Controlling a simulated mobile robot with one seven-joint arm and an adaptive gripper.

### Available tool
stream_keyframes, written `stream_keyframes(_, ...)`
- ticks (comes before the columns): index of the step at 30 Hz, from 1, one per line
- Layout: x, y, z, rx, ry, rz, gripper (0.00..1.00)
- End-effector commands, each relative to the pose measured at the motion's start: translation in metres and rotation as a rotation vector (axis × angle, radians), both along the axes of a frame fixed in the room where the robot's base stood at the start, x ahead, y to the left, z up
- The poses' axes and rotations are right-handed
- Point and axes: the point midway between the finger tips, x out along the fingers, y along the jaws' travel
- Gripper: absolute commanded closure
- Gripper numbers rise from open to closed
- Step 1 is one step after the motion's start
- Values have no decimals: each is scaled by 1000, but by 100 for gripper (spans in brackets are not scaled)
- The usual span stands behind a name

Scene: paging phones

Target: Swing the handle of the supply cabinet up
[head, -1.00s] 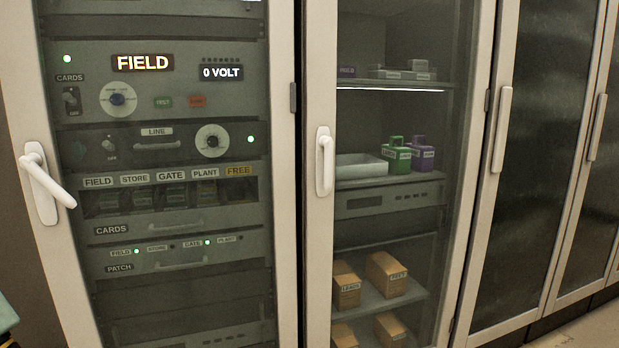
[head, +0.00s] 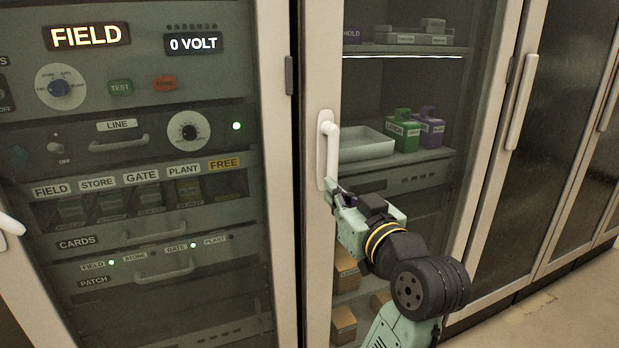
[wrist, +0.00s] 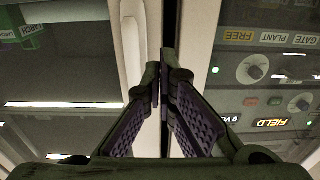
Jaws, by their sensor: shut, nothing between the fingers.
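The supply cabinet (head: 312,255) has a pale frame and a glass door. Its white handle (head: 330,150) hangs down from a pivot at its top, along the left door frame. In the wrist view, which looks upside down, the handle (wrist: 133,48) is a pale bar just left of the fingertips. My gripper (head: 331,188) is by the lower end of the handle in the head view. In the wrist view my gripper (wrist: 160,78) has its fingertips together with nothing between them. Whether a finger touches the handle I cannot tell.
Left stands a rack cabinet (head: 283,230) with a lit FIELD display (head: 87,35); its own handle (head: 10,224) sticks out at the left edge. Behind the supply glass are a tray (head: 365,146) and green (head: 402,130) and purple (head: 431,128) items. More cabinets stand right.

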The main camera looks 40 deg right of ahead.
Motion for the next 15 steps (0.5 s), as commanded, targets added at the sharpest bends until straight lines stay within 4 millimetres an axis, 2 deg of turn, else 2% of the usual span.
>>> stream_keyframes(2,-12,-10,-2,6,16,-18,100)
stream_keyframes(5,-13,-13,-5,8,23,-21,100)
stream_keyframes(15,21,-20,-5,9,22,-18,100)
